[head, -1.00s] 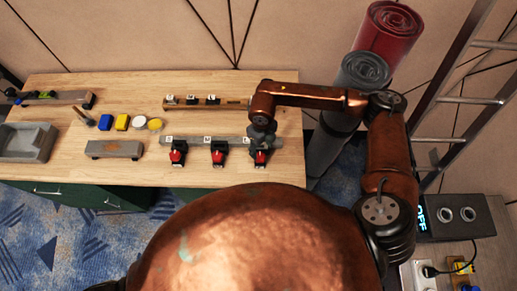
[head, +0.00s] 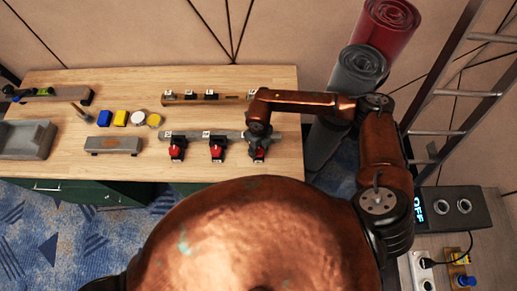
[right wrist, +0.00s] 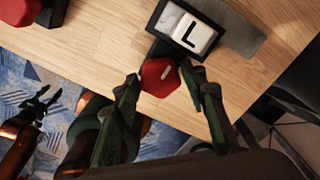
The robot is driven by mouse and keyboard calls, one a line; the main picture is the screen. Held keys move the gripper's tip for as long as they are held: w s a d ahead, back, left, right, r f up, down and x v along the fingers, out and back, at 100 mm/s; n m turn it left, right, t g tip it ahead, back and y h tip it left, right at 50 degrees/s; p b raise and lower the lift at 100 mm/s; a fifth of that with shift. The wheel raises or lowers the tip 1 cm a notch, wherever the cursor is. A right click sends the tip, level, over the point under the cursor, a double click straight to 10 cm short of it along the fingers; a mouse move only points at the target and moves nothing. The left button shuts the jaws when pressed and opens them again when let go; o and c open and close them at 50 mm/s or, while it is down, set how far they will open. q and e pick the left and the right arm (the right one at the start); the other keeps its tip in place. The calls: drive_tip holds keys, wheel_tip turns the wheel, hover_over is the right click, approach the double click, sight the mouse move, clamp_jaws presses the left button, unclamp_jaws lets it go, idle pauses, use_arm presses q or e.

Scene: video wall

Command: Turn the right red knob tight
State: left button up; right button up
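The right red knob (right wrist: 160,77) shows in the right wrist view below a tile marked L (right wrist: 190,34), at the bench edge. My right gripper (right wrist: 160,72) has one finger on each side of this knob, with a narrow gap visible. In the head view my right gripper (head: 257,148) covers most of that knob at the right end of a grey rail (head: 235,134). The middle red knob (head: 217,152) and left red knob (head: 177,153) stand uncovered. My left gripper (right wrist: 46,103) shows small in the right wrist view, away from the bench, its fingers apart.
The wooden bench (head: 240,79) also holds a rear rail (head: 225,99), a grey block (head: 114,145), small coloured pieces and a grey tray (head: 28,139). Rolls (head: 358,68) and a ladder (head: 437,132) stand to the right. A box reading OFF (head: 450,208) is at lower right.

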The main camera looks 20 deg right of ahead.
drive_tip(key=c, duration=0.7)
drive_tip(key=shift+c, duration=0.2)
use_arm(q)
drive_tip(key=shift+s, duration=0.1)
use_arm(e)
drive_tip(key=shift+m, duration=0.3)
drive_tip(key=m, duration=0.4)
drive_tip(key=shift+m, duration=0.3)
drive_tip(key=m, duration=0.3)
drive_tip(key=shift+m+p, duration=0.3)
drive_tip(key=shift+p, duration=0.05)
drive_tip(key=m+p, duration=0.1)
drive_tip(key=m, duration=0.4)
drive_tip(key=shift+m+p, duration=0.3)
use_arm(q)
wheel_tip(320, 180, up, 4)
drive_tip(key=shift+r+p, duration=0.25)
drive_tip(key=shift+p, duration=0.85)
use_arm(e)
drive_tip(key=m, duration=0.5)
drive_tip(key=shift+m, duration=0.4)
